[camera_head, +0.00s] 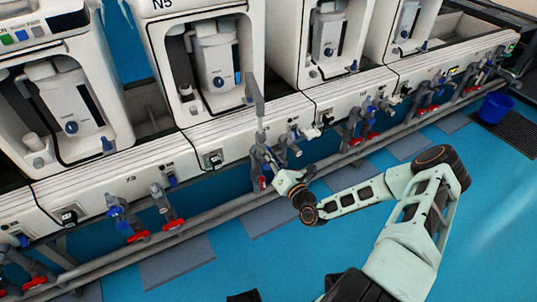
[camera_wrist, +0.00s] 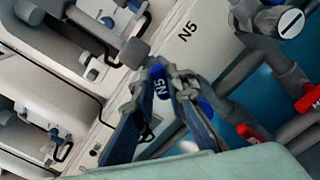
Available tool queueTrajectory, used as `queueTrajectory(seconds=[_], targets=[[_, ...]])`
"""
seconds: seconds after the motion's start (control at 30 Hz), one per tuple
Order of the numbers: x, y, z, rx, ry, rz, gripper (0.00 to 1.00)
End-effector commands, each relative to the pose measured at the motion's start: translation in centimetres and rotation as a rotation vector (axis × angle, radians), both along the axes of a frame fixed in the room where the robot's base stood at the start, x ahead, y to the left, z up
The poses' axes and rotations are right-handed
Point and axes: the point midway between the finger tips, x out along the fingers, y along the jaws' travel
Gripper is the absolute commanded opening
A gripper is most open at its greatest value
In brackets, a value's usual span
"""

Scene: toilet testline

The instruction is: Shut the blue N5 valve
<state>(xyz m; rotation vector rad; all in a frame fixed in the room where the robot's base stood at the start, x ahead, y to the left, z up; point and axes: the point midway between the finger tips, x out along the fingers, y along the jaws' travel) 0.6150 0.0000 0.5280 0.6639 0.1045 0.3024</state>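A gap shows between the fingers, and I cannot tell whether either touches the handle. In the head view my gripper (camera_head: 279,178) is at the pipe cluster below the N5 unit (camera_head: 205,62). The handle is largely hidden there by my gripper and the pipes.
Grey pipes and a red-handled valve (camera_wrist: 247,131) are close to the right of my fingers. A long grey rail (camera_head: 215,212) runs below the valves. A blue bucket (camera_head: 495,108) stands far right. Blue floor in front is largely clear.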

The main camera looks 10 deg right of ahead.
Motion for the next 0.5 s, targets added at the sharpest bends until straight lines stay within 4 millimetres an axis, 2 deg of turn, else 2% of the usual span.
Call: queueTrajectory(seconds=[0.07,0.5], targets=[[-0.03,0.02,0.0,0.0,0.0,0.0,0.0],[-0.08,0.05,0.12,0.053,0.018,0.001,0.0]])
